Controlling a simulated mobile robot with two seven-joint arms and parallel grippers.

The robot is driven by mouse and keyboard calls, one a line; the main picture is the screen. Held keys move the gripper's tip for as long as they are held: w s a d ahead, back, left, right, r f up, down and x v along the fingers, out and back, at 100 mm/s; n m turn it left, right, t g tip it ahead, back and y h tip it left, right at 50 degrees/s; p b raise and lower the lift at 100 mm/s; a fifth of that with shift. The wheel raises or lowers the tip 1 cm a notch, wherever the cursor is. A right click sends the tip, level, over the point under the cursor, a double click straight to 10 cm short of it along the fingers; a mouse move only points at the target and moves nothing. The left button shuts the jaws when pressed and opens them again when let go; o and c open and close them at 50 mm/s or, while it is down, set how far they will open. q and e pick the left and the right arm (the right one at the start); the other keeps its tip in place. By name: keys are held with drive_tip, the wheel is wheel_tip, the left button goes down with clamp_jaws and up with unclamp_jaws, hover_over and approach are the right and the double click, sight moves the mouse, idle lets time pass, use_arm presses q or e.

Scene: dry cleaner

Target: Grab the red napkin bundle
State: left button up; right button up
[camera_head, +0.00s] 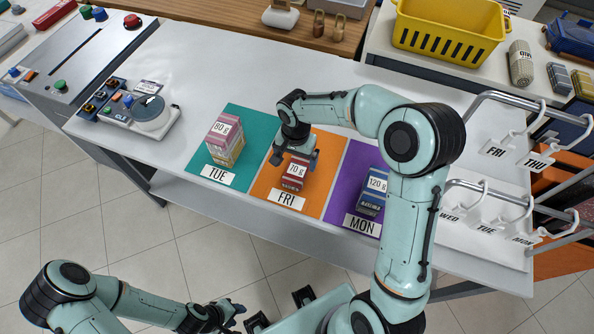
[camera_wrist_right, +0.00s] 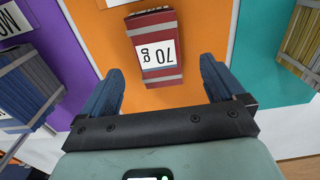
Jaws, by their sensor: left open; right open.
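The red napkin bundle (camera_head: 295,174), with a white "70 g" label, sits on the orange FRI mat (camera_head: 262,187). It also shows in the right wrist view (camera_wrist_right: 160,98), just ahead of the fingers. My right gripper (camera_head: 297,158) is open above the far end of the bundle; in the wrist view its two blue fingers (camera_wrist_right: 160,82) are spread wide, with the bundle between and beyond them, apart from both. My left gripper (camera_head: 235,312) is open and empty, low in front of the table.
A pink-topped "80 g" bundle (camera_head: 224,133) sits on the teal TUE mat (camera_head: 246,118). A blue "120 g" bundle (camera_head: 374,192) sits on the purple MON mat (camera_head: 352,170). A scale (camera_head: 152,113) stands left; a hanger rack (camera_head: 500,200) and yellow basket (camera_head: 445,35) are right.

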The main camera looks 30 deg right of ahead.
sight(297, 170)
wheel_tip(297, 170, down, 5)
drive_tip(key=shift+s+d+r, duration=0.1)
drive_tip(key=shift+s, duration=0.05)
drive_tip(key=c, duration=1.2)
drive_tip(key=shift+o, duration=0.2)
drive_tip(key=shift+r, duration=0.1)
